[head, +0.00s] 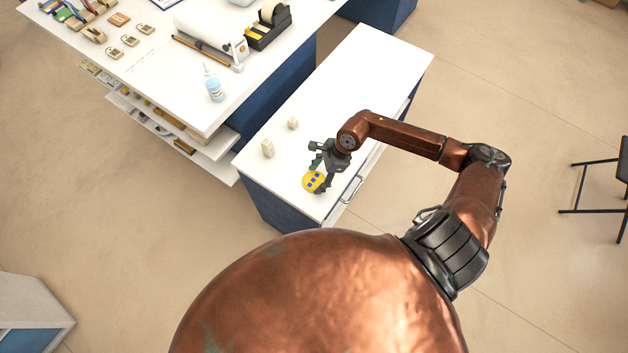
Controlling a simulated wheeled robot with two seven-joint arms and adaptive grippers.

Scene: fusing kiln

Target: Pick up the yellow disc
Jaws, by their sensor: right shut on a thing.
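The yellow disc (312,182) has several blue spots on its face. It is near the front end of the white-topped cabinet (375,75). My right gripper (321,177) comes down over the disc from the upper right and is shut on it. Its fingers cover part of the disc's right side. I cannot tell whether the disc touches the cabinet top or is held just above it. My left gripper is not in view.
A larger white worktable (150,70) holds a blue bottle (213,85), a paper roll and tape dispenser. The cabinet's far end is clear. A dark chair stands at right.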

